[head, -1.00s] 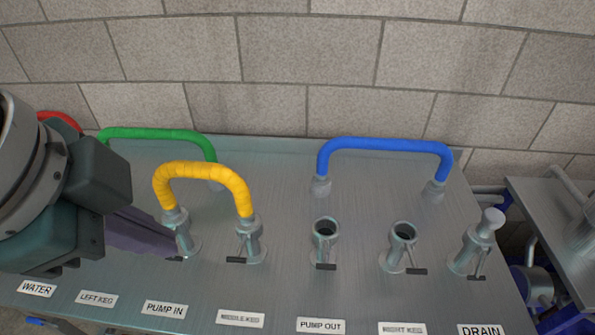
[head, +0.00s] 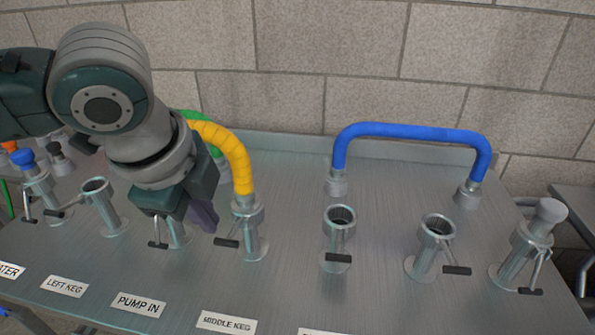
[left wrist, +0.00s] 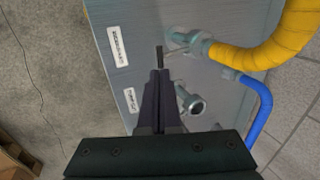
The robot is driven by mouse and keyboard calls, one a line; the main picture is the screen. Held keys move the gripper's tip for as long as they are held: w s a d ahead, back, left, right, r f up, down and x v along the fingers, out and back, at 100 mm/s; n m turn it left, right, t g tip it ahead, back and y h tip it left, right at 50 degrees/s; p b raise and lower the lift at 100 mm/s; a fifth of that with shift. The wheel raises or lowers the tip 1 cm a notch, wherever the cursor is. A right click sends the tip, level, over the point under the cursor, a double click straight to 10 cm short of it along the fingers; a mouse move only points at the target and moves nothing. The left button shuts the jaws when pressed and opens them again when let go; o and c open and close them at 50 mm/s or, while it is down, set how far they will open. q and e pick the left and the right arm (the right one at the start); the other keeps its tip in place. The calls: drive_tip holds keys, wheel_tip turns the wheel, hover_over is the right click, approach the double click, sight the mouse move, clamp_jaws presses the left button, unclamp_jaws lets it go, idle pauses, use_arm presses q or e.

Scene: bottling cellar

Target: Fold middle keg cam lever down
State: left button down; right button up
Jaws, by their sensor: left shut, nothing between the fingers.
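The middle keg port (head: 249,228) stands above its MIDDLE KEG label (head: 227,322), with one end of the yellow hose (head: 236,165) on it. Its cam lever (head: 228,242) has a black handle and slants out to the port's left. In the left wrist view the black lever handle (left wrist: 160,57) stands just beyond my fingertips; I cannot tell whether they touch. My left gripper (head: 204,218) is shut and empty, pointing down just left of the port. It also shows in the left wrist view (left wrist: 160,76). The hose's other end is hidden behind my arm. My right gripper is out of view.
The pump in lever (head: 157,245) hangs close below my left gripper. Open ports stand to the right (head: 338,235) and at left keg (head: 107,208). A blue hose (head: 410,130) arches at the back right. The panel's front strip is clear apart from labels.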

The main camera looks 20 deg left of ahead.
sight(226, 241)
use_arm(q)
drive_tip(key=b+x, duration=0.1)
drive_tip(key=x, duration=0.5)
drive_tip(key=shift+w, duration=0.1)
